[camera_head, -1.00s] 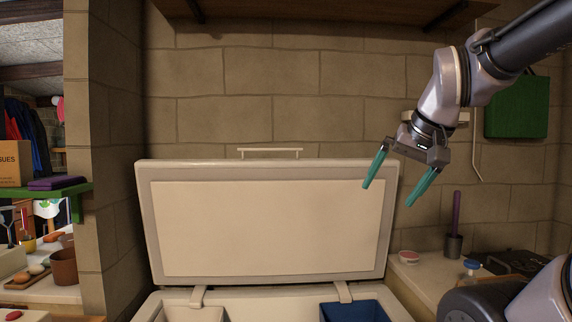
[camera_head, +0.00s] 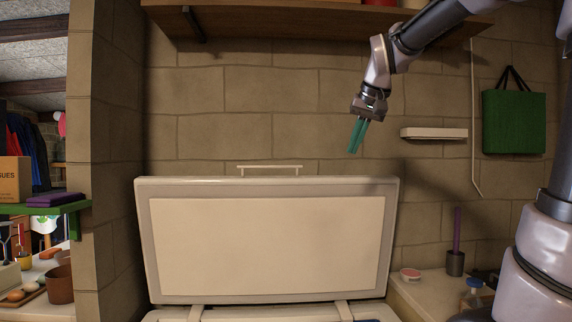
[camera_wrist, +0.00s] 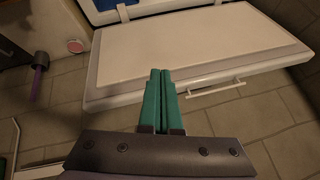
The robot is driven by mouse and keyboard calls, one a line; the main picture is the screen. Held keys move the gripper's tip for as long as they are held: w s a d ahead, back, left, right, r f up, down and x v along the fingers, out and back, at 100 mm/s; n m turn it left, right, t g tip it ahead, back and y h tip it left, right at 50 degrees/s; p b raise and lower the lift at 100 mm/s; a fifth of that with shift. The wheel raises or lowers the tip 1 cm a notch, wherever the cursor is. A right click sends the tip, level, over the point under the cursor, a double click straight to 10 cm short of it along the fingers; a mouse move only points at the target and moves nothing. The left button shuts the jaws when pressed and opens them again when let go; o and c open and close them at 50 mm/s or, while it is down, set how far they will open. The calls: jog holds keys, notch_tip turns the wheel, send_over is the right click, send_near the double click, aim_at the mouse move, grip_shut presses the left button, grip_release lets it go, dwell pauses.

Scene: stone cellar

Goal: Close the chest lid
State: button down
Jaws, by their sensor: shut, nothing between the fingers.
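The chest lid (camera_head: 268,245) is white and stands raised, close to upright, in front of the block wall in the head view. A pale bar handle (camera_head: 270,168) runs along its top edge. Both also show in the wrist view, the lid (camera_wrist: 190,50) and the handle (camera_wrist: 215,88). Only a strip of the chest rim (camera_head: 270,312) shows at the bottom of the head view. My gripper (camera_head: 356,150) has green fingers, shut together and empty. It hangs pointing down above the lid's right part, apart from it. The chest's inside is almost all out of view.
A wooden shelf (camera_head: 320,20) runs along the wall above. A counter (camera_head: 425,298) at the right holds a small round dish (camera_head: 410,274) and a cup (camera_head: 455,263). A green bag (camera_head: 514,122) hangs on the right wall.

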jog(key=w+a+r+n+h, duration=0.1)
jog(key=w+a, duration=0.4)
jog(key=w, duration=0.5)
jog(key=w+a+r+n, duration=0.1)
jog(key=w+a, duration=0.4)
jog(key=w, duration=0.4)
jog(key=w+a+n+h, duration=0.1)
jog(key=w+a, duration=0.4)
jog(key=w, duration=0.5)
jog(key=shift+t, duration=0.4)
jog(key=x, duration=0.8)
jog(key=shift+s+a+f, duration=0.15)
jog(key=shift+s+f, duration=0.15)
jog(key=shift+f, duration=0.15)
jog(key=shift+s+f, duration=0.15)
jog(key=shift+s, duration=0.75)
jog(key=shift+s, duration=0.1)
